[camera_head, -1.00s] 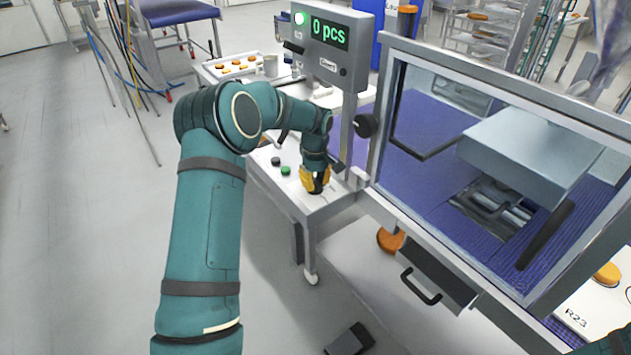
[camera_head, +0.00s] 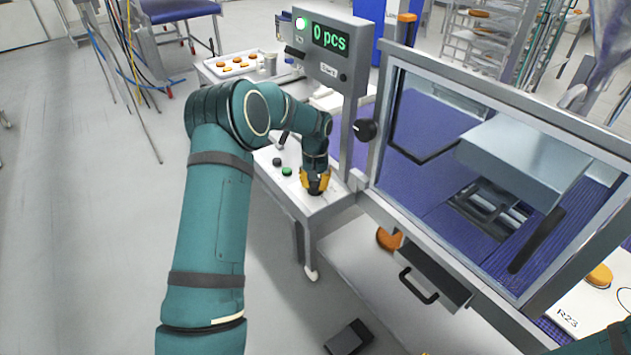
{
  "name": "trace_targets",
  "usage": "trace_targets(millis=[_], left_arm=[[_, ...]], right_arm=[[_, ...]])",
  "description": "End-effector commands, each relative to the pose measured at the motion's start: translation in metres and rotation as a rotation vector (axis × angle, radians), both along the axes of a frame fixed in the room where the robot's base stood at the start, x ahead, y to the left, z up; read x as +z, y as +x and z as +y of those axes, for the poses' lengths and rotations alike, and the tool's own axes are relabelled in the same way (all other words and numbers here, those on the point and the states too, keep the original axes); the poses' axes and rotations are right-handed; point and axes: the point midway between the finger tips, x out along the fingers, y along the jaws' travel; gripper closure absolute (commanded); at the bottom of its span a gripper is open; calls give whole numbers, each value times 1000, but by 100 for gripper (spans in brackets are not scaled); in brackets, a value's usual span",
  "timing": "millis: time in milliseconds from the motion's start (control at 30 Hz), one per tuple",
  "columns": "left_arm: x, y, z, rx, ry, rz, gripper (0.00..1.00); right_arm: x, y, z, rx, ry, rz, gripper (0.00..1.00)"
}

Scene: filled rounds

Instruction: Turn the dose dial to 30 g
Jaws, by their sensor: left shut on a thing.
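My left gripper (camera_head: 315,184) points down onto the white-topped control panel (camera_head: 322,208) at the machine's left end. Its yellow-sided fingers are shut on the dose dial, which they hide almost wholly. The dial's pointer and scale cannot be read. A green button (camera_head: 287,171) and a dark button (camera_head: 277,162) sit on the panel just left of the gripper. The display (camera_head: 330,40) above reads "0 pcs", with a green lamp lit beside it. My right gripper is not clearly visible; only a piece of my right arm shows at the lower right corner.
A black knob (camera_head: 364,130) sticks out by the post right of my left gripper. The framed clear guard (camera_head: 490,170) of the machine stands further right. A black-handled drawer (camera_head: 432,277) is below. A tray of orange rounds (camera_head: 236,67) lies behind.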

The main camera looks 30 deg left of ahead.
Motion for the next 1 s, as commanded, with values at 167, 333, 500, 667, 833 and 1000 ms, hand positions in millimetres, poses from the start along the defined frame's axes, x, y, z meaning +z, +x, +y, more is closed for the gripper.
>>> trace_targets(millis=[167, 333, 500, 667, 833, 1000], left_arm=[[-2, -2, 0, -102, -2, 7, 100], [-3, -2, 0, -163, -2, 8, 100], [-3, -2, 0, -193, -2, 8, 100], [-3, -2, 0, -200, -2, 8, 100], [-3, -2, 0, -200, -2, 8, 100], [-3, -2, 0, -199, -2, 8, 57]], right_arm=[[3, 1, 0, -2, 0, -2, 8], [4, 1, 0, -2, 0, -3, 8], [4, 2, 0, -3, 0, -4, 8], [5, 2, 0, -3, 0, -4, 8], [5, 2, 0, -3, 0, -4, 8], [5, 2, 0, -3, 0, -4, 8]])
